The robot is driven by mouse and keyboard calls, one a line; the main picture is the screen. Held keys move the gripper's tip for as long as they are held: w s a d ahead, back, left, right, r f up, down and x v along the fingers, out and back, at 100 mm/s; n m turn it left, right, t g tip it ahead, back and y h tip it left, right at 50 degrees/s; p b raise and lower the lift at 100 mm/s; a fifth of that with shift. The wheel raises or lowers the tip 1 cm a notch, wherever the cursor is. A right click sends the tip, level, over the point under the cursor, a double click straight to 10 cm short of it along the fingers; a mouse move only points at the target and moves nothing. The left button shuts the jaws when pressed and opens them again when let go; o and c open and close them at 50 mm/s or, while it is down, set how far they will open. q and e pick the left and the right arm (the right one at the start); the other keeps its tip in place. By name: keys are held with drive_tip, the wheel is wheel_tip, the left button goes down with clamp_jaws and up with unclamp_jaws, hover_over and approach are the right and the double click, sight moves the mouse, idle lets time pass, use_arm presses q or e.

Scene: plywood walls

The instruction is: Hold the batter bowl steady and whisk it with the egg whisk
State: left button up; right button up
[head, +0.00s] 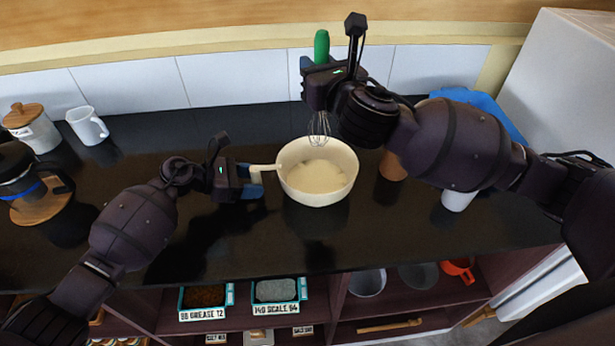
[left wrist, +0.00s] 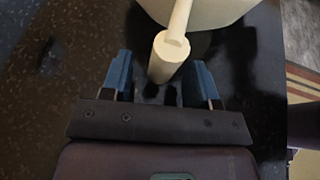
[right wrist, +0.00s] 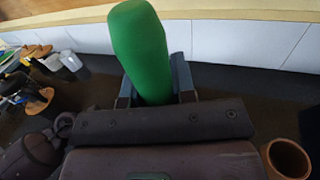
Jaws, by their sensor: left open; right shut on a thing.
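The cream batter bowl (head: 318,196) stands on the dark counter with pale batter (head: 318,176) in it. Its handle (head: 265,168) points left, and its end also shows in the left wrist view (left wrist: 166,62). My left gripper (head: 256,182) is open, with its blue fingers on either side of the handle's end and gaps showing in the left wrist view. My right gripper (right wrist: 155,85) is shut on the green handle (right wrist: 140,45) of the egg whisk (head: 319,130). The whisk hangs wires down at the bowl's far rim; whether it touches the batter I cannot tell.
A white mug (head: 88,125), a lidded canister (head: 32,128) and a coffee pot on a wooden board (head: 42,202) stand at the left. A brown cup (head: 392,166) and a white cup (head: 458,199) stand right of the bowl. Shelves with trays lie below the counter.

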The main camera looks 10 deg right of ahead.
use_arm(q)
drive_tip(key=v, duration=1.1)
drive_tip(key=shift+d+f, duration=0.1)
